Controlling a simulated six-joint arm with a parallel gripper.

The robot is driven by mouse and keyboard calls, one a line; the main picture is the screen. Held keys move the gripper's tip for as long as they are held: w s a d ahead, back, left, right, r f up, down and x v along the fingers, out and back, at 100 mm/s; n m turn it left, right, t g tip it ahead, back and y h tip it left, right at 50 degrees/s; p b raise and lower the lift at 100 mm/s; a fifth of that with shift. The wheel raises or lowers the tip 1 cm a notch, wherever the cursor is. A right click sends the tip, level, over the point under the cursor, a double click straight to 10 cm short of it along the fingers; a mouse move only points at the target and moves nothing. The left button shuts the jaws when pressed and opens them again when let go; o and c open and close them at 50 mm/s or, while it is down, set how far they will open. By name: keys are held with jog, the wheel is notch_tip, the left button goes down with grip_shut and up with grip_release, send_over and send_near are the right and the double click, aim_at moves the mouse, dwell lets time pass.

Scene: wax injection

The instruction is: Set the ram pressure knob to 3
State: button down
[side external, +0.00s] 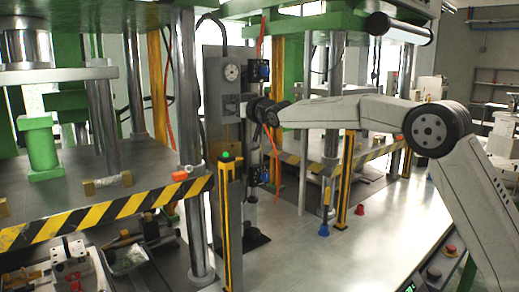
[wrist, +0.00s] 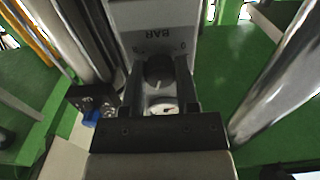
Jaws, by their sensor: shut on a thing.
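The ram pressure knob (wrist: 158,72) is a dark round knob on a light grey panel marked BAR (wrist: 158,33), which reads upside down in the wrist view. My gripper (wrist: 158,78) is shut on it, one dark finger on each side. The small scale marks by the knob are too blurred to read its setting. A white gauge face with a red needle (wrist: 164,108) shows partly between the fingers. In the side external view my gripper (side external: 253,108) reaches the grey box (side external: 227,107) below the round gauge (side external: 232,72), and the knob is hidden there.
A striped guard rail (side external: 100,212) crosses in front. The metal tabletop (side external: 320,255) is mostly clear.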

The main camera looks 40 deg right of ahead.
jog(key=n, duration=0.9)
jog(key=shift+r+n, duration=0.1)
jog(key=shift+n, duration=0.2)
dwell(0.3)
jog(key=shift+c, duration=1.8)
grip_release()
jog(key=shift+s, duration=0.1)
jog(key=s, duration=0.7)
jog(key=shift+s, duration=0.3)
